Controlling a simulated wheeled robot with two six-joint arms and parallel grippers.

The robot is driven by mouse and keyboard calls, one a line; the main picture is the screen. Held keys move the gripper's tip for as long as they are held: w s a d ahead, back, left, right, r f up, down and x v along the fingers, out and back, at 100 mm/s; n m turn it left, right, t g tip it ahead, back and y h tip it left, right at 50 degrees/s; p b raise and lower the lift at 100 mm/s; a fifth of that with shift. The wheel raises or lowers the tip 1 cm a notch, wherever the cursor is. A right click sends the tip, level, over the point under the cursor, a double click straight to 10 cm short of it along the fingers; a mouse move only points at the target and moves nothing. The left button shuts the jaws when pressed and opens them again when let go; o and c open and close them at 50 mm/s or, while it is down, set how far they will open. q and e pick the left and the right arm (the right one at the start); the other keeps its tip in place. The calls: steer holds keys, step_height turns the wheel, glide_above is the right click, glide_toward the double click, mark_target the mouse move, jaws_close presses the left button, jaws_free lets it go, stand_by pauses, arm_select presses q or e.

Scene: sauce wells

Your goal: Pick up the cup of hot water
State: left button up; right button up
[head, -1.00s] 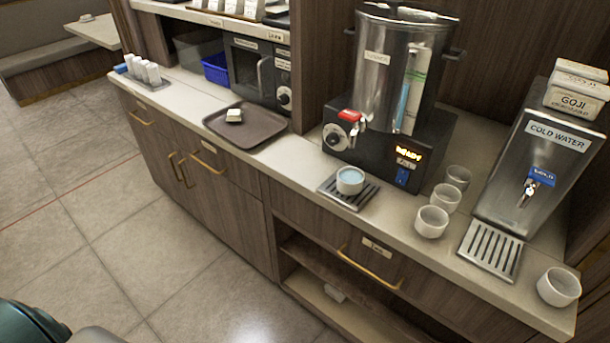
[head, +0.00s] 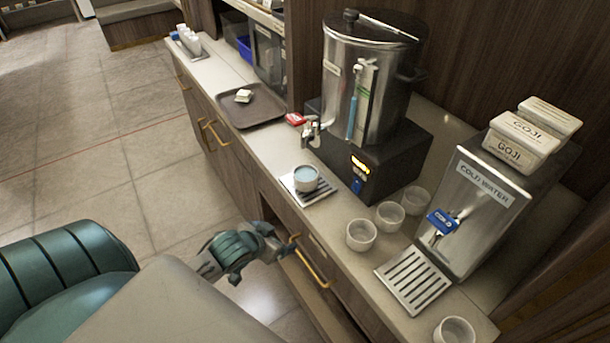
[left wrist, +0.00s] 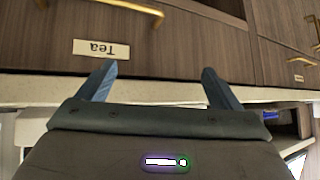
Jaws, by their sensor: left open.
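The cup of hot water (head: 306,178) is a small white cup filled with pale blue water. It stands upright on the slotted drip tray (head: 322,190) below the tap of the steel hot water urn (head: 368,85). My left gripper (head: 287,247) is in front of the counter, lower than the cup and apart from it, near a brass drawer handle. In the left wrist view my left gripper (left wrist: 158,82) is open and empty, its two blue fingers spread before the drawer fronts. The cup does not show there. My right gripper is not in view.
Several empty white cups, one of them here (head: 361,235), stand right of the drip tray. A cold water dispenser (head: 480,205) with goji boxes (head: 520,140) is at right. A brown tray (head: 250,106) lies at left. The counter's front edge and drawer handle (head: 310,265) are close to my gripper.

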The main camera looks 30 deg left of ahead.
arm_select(q)
steer(key=w+a+r+t, duration=0.2)
steer(key=w+r, duration=0.2)
steer(key=r, duration=0.1)
steer(key=t+h, duration=0.2)
glide_toward(312, 174)
steer(key=shift+s+a+r+m, duration=0.1)
steer(key=shift+s+a+m, duration=0.05)
steer(key=shift+s, duration=0.3)
steer(key=shift+s+a+r+m, duration=0.1)
steer(key=shift+s+m, duration=0.05)
steer(key=shift+s, duration=0.35)
steer(key=x, duration=0.5)
steer(key=shift+r, duration=0.2)
steer(key=shift+w+d+f, duration=0.1)
steer(key=shift+w+f, duration=0.05)
steer(key=shift+w, duration=0.25)
steer(key=shift+w+p, duration=0.35)
steer(key=shift+p, duration=0.15)
steer(key=p+x, duration=0.1)
steer(key=x, duration=0.2)
steer(key=shift+w+d+f, duration=0.1)
steer(key=shift+w, duration=0.1)
steer(key=shift+w+f, duration=0.25)
steer(key=shift+w, duration=0.1)
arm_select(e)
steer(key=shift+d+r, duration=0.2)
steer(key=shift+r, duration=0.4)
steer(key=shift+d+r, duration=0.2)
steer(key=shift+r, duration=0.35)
